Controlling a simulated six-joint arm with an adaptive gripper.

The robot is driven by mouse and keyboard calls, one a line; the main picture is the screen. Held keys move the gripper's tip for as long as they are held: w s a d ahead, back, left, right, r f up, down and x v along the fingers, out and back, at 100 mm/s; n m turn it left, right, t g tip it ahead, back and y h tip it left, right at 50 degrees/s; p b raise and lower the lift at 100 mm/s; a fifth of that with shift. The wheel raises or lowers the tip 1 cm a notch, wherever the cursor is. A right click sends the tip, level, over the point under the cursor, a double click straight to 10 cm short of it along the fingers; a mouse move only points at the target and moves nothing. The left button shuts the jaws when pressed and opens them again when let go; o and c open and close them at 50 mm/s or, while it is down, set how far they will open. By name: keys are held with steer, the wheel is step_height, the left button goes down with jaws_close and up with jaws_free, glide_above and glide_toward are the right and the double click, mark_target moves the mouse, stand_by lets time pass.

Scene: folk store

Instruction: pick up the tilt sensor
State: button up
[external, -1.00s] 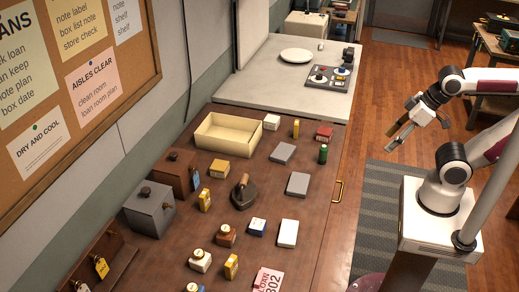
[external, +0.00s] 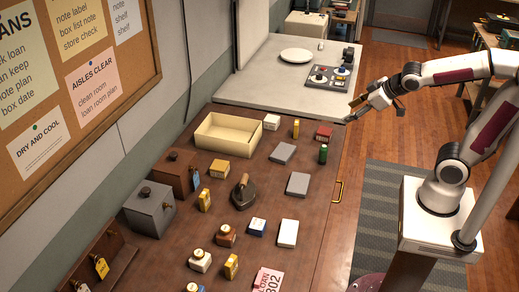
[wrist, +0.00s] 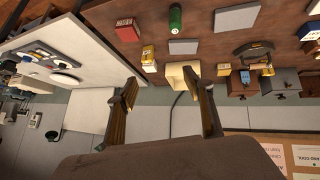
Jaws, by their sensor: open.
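I cannot tell which of the small items on the brown table is the tilt sensor; none is clearly recognisable as one. Candidates in the external view include a white box (external: 271,122), a yellow upright box (external: 296,128), a red box (external: 323,134), a dark green cylinder (external: 323,154), and flat grey boxes (external: 283,153) and (external: 297,184). My gripper (external: 352,112) is open and empty, in the air by the right edge of the tables, apart from these items. Its spread fingers also show in the wrist view (wrist: 162,76).
An open cream tray (external: 205,145) stands at the table's back left. A grey iron-shaped object (external: 243,193) and grey lidded box (external: 149,211) stand nearer. The pale table (external: 250,85) behind holds a plate (external: 296,56) and control panel (external: 329,79).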

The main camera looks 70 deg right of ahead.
steer(key=w+d+f+t, duration=0.2)
steer(key=w+d+f, duration=0.1)
steer(key=w+d, duration=0.55)
steer(key=w+d+f+n+t+y, duration=0.2)
steer(key=w+d+f, duration=0.4)
steer(key=w+f, duration=0.15)
steer(key=t+y, duration=0.1)
steer(key=y, duration=0.1)
glide_toward(296, 126)
steer(key=w+d+f, duration=0.2)
steer(key=d, duration=0.1)
steer(key=shift+w+f, duration=0.1)
steer(key=shift+w, duration=0.05)
steer(key=shift+f+t+y, duration=0.3)
steer(key=shift+f+y, duration=0.1)
steer(key=shift+x, duration=1.15)
steer(key=shift+w+a, duration=0.1)
steer(key=shift+x, duration=2.5)
steer(key=shift+a, duration=0.15)
